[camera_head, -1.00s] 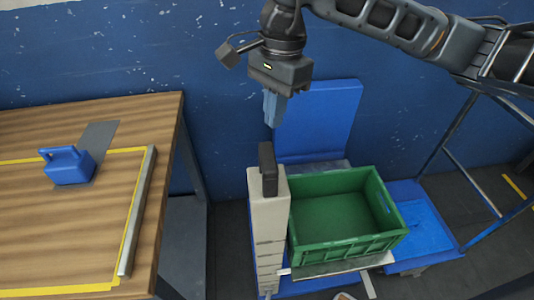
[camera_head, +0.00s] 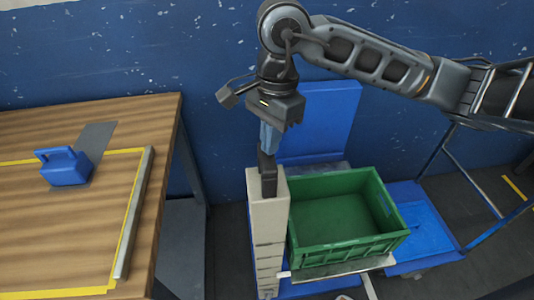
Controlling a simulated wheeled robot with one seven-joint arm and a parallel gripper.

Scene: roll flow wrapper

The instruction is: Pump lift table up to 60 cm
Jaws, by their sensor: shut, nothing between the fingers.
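The lift table has a blue upright back plate (camera_head: 322,120) and a silver platform edge (camera_head: 345,267). A beige stepped column (camera_head: 268,225) stands at its left side. A black upright handle (camera_head: 268,178) sits on top of the column. My gripper (camera_head: 268,150) points down with its blue fingers closed, at the top of the handle. The fingertips overlap the handle's top end; whether they press on it I cannot tell. No height reading shows.
A green empty crate (camera_head: 345,212) rests on the platform, right of the column. A wooden bench (camera_head: 60,225) with a blue block (camera_head: 64,167) and a metal rail (camera_head: 133,212) is at the left. A blue wall (camera_head: 130,45) stands behind.

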